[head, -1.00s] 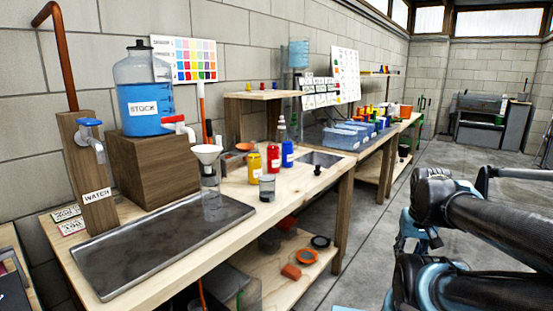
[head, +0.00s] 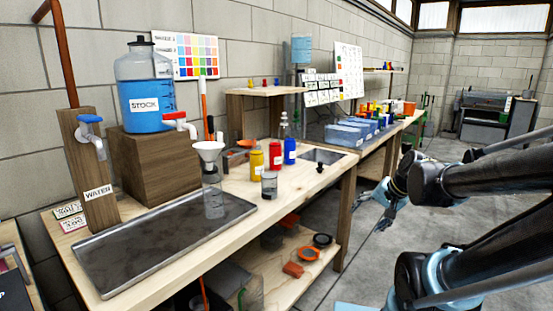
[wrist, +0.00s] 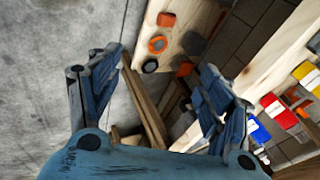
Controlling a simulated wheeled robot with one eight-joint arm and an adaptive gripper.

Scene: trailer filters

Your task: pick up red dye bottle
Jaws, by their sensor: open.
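The red dye bottle (head: 275,153) stands upright on the wooden workbench (head: 330,178), between a yellow bottle (head: 257,163) and a blue bottle (head: 290,151). In the wrist view the red bottle (wrist: 279,110) shows at the right edge, with the blue bottle (wrist: 258,130) and the yellow bottle (wrist: 308,76) beside it. My gripper (wrist: 160,95) is open and empty, its two blue fingers spread apart. The bottles lie outside the fingers, to their right. In the head view my gripper (head: 390,205) is over the floor, right of the bench and apart from the bottles.
A clear beaker (head: 269,186) stands in front of the bottles. A funnel (head: 208,152) over a clear vessel is to the left, by a metal tray (head: 165,235). The lower shelf holds orange and dark items (head: 308,253). The floor right of the bench is clear.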

